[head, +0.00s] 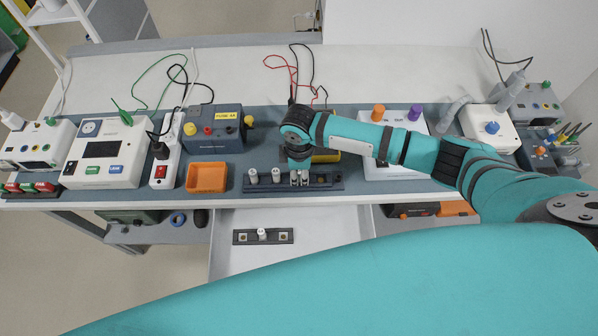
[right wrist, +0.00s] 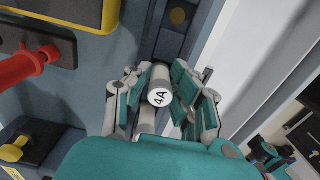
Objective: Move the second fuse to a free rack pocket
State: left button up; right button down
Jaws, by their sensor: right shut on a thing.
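My right gripper (head: 299,177) is over the dark fuse rack (head: 335,186) at the table's front edge. It is shut on a white fuse marked 4A (right wrist: 160,88); I cannot tell whether the fuse's lower end is seated in the rack. Two white fuses, one at the left (head: 253,176) and one beside it (head: 277,175), stand upright in the rack. An empty-looking pocket (head: 322,180) lies right of the gripper. A smaller dark rack (head: 250,240) in the open drawer holds one upright fuse (head: 262,233) between two empty-looking pockets. My left gripper is not in view.
An orange tray (head: 206,178) sits left of the rack. A blue-grey box with knobs (head: 213,130) stands behind the tray. A yellow-trimmed device (head: 327,156) is partly hidden under my right arm. The drawer (head: 335,225) is open, with bare floor around its rack.

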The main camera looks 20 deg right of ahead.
jog(key=c, duration=1.1)
grip_release()
notch_tip(320, 180, up, 12)
jog(key=shift+f, duration=0.2)
jog(key=shift+r, duration=0.2)
